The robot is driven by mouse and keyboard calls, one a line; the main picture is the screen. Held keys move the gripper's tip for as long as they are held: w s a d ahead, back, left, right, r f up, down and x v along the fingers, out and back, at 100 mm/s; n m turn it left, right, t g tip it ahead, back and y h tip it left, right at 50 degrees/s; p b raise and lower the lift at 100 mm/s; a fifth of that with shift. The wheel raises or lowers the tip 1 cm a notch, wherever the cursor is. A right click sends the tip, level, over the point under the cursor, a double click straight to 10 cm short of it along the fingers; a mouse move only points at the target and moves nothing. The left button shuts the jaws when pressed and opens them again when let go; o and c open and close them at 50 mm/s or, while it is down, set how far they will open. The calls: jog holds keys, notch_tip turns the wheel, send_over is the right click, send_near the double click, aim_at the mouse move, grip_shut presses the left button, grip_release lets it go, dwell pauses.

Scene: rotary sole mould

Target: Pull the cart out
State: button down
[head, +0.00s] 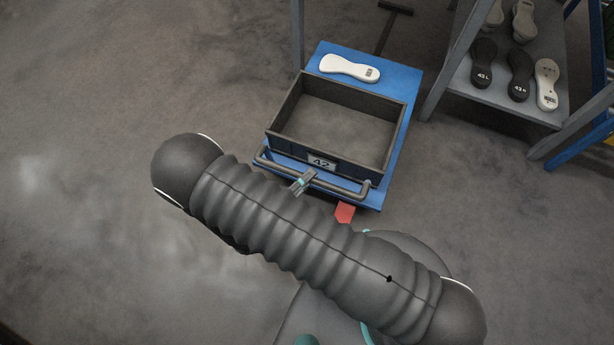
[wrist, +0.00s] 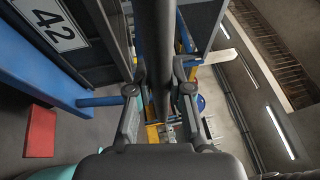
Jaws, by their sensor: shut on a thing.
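The cart is a low blue platform (head: 397,92) on the floor with an open dark box (head: 403,118) on it. The box looks empty and has a "42" label (head: 321,162) on its near side. A grey bar handle (head: 350,188) runs along the cart's near end. My gripper (head: 303,181) is shut on this handle near its middle. In the wrist view the handle (wrist: 154,45) passes between the two fingers (wrist: 160,100), and the "42" label (wrist: 52,24) shows at upper left. A white sole (head: 348,68) lies on the platform behind the box.
A grey rack (head: 510,92) with several dark and light soles stands to the right, near the cart. Grey posts flank the cart's far end. A red floor mark (head: 345,212) lies at its near right corner. The floor at left is clear.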

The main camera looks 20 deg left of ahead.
jog(key=c, duration=1.1)
grip_release()
jog(key=shift+o, duration=0.2)
jog(key=v, duration=1.2)
